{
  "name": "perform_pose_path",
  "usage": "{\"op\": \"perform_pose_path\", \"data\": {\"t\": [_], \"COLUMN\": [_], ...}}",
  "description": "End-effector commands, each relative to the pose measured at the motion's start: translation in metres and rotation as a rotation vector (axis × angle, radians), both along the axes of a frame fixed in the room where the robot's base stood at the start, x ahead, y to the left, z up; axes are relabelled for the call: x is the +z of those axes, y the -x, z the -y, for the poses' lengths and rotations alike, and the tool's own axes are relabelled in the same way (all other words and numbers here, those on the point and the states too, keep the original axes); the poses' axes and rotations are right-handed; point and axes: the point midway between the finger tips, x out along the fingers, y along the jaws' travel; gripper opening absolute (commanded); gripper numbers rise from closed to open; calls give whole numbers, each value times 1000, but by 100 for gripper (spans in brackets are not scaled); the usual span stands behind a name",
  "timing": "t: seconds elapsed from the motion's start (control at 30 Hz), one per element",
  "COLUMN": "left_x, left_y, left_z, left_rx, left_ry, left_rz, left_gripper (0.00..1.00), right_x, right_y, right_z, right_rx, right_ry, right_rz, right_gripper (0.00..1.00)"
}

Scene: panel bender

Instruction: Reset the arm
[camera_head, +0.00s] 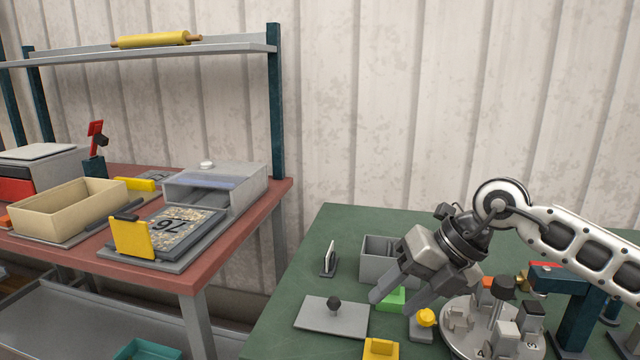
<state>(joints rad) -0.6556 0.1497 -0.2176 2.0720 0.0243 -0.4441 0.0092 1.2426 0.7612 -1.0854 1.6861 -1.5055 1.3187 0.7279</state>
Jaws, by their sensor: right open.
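My right arm (585,240) comes in from the right edge, white with dark joints. My right gripper (396,303) is open over the green table (300,270), its two grey fingers pointing down and left. A green block (392,299) shows between and behind the fingers, and I see nothing held. I cannot tell whether the fingers touch anything. My left gripper is out of view.
Near the gripper are a grey box (377,262), a grey plate with a black knob (332,317), a yellow-topped piece (425,317) and a round grey fixture (462,333). A blue post (578,325) stands right. A red-brown bench (170,275) with a shelf is left.

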Motion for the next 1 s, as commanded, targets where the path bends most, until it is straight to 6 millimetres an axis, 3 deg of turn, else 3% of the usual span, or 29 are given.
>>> {"op": "perform_pose_path", "data": {"t": [0.03,0.1,0.2,0.3,0.37,0.47,0.57,0.67,0.7,0.77,0.9,1.0], "left_x": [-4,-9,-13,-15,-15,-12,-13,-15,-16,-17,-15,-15], "left_y": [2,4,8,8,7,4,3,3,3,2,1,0], "left_z": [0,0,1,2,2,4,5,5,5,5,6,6], "left_rx": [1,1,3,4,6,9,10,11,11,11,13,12], "left_ry": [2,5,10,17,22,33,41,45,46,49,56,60], "left_rz": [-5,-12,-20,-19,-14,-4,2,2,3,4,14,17], "left_gripper": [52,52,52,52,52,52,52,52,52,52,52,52], "right_x": [-15,-24,-18,-5,1,-3,-28,-77,-102,-142,-221,-259], "right_y": [17,43,74,89,90,80,68,63,66,76,119,152], "right_z": [-29,-73,-120,-142,-145,-133,-107,-73,-58,-38,-3,10], "right_rx": [50,102,102,6,-94,-331,-639,-1004,-1158,-1389,-1822,-2030], "right_ry": [-115,-335,-671,-991,-1167,-1421,-1607,-1708,-1724,-1717,-1613,-1518], "right_rz": [-45,-113,-211,-312,-373,-474,-576,-682,-727,-792,-925,-999], "right_gripper": [51,51,51,51,51,51,51,51,51,51,51,51]}}
